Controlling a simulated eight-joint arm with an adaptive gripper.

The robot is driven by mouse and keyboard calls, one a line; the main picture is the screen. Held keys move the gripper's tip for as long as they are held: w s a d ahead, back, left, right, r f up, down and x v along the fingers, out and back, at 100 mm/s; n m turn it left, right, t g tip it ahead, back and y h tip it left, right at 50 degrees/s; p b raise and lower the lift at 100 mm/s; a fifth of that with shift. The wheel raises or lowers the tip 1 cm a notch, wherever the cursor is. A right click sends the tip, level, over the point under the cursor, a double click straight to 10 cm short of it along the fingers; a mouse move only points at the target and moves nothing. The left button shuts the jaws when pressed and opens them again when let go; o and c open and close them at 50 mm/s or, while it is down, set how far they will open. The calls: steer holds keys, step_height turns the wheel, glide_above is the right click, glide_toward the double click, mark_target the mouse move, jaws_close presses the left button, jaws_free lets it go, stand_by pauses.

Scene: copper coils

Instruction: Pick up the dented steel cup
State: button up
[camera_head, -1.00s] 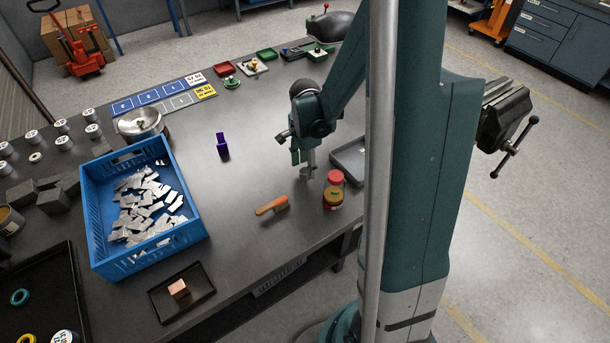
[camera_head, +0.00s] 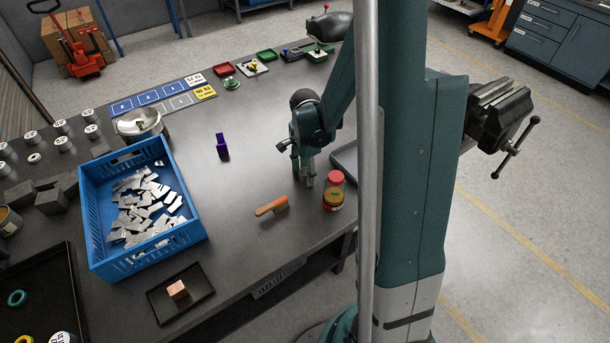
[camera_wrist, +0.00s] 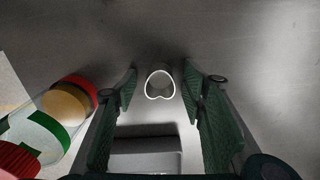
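The dented steel cup (camera_wrist: 160,84) shows in the wrist view as a pale rim pinched into a heart-like shape, with its dark inside visible. It stands on the grey bench top. My gripper (camera_wrist: 160,74) is open, with one finger on each side of the cup and a visible gap on both sides. In the head view my gripper (camera_head: 306,180) points down low over the bench, left of the red-lidded jar. The cup is mostly hidden by the fingers there, and I cannot clearly pick it out.
A grey tray (camera_head: 345,158) lies behind. An orange-handled brush (camera_head: 271,206) lies front left. A blue crate (camera_head: 203,215) of metal pieces is farther left.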

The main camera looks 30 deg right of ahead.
mark_target(305, 171)
steer(key=c, duration=0.8)
steer(key=shift+r, duration=0.1)
steer(key=shift+r+p, duration=0.95)
steer(key=shift+r, duration=4)
